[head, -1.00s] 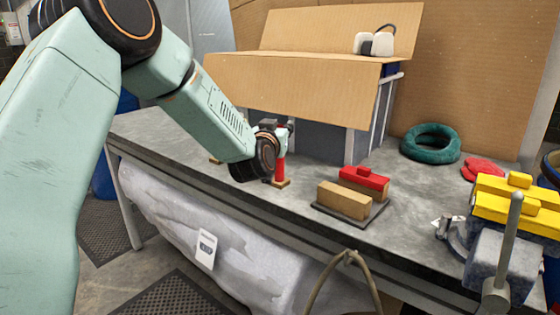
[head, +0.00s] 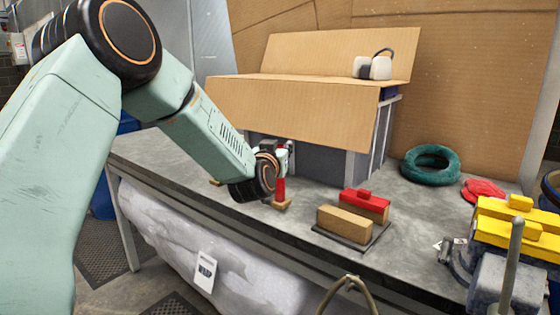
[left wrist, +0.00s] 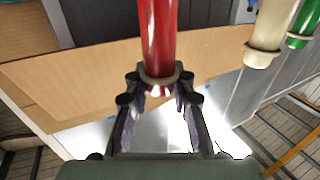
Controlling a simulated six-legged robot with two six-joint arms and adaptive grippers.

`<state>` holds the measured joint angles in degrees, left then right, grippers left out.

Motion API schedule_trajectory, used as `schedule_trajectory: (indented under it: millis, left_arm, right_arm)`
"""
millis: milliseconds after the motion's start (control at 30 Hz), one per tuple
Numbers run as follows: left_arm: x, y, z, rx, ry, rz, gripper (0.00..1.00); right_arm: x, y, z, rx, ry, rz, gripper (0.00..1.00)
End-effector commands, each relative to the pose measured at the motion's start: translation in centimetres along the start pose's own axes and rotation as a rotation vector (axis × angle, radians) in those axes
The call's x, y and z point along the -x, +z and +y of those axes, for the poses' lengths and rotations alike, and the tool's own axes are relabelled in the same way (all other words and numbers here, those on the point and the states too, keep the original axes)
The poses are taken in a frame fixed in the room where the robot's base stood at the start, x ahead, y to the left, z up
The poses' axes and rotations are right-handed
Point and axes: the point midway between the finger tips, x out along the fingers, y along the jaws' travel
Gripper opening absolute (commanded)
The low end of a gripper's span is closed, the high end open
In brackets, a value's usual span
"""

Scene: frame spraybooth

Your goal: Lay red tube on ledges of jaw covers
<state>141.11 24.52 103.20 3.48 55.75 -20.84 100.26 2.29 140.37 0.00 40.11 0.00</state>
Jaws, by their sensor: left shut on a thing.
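The red tube (head: 281,187) stands upright near the table's front edge, with a small wooden piece at its foot. My left gripper (head: 280,163) is at the tube's upper part and shut on it. In the left wrist view the red tube (left wrist: 158,40) lies between the fingers of the left gripper (left wrist: 158,85), which reach its pale ringed end. The yellow jaw covers (head: 515,222) sit on a grey vise at the far right, well apart from the tube. My right gripper is not in view.
A red block (head: 365,206) and a wooden block (head: 343,222) share a dark plate right of the tube. A green ring (head: 431,163) lies farther back. A cardboard-covered box (head: 300,102) stands behind. Cream (left wrist: 270,25) and green (left wrist: 303,25) tubes show in the left wrist view.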

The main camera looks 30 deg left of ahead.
Motion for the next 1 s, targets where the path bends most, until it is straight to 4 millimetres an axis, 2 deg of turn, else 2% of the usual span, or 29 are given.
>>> schedule_trajectory:
  millis: [33, 200, 433, 600, 1000]
  left_arm:
    - [0.0, -1.2, 0.0, 0.002, -0.001, 0.006, 0.00]
    - [0.0, -4.8, 0.0, 0.003, -0.001, 0.007, 0.00]
    - [0.0, -8.4, 0.0, 0.001, -0.001, 0.005, 0.00]
    - [0.0, -9.4, 0.0, 0.000, -0.001, 0.003, 0.00]
    - [0.2, -9.4, 0.0, 0.000, -0.001, 0.003, 0.00]
  right_arm:
    - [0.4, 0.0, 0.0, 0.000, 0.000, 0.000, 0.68]
    - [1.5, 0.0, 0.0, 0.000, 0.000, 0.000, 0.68]
    - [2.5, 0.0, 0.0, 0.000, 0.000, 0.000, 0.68]
    - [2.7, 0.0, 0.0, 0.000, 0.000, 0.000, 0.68]
    - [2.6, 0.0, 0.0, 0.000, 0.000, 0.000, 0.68]
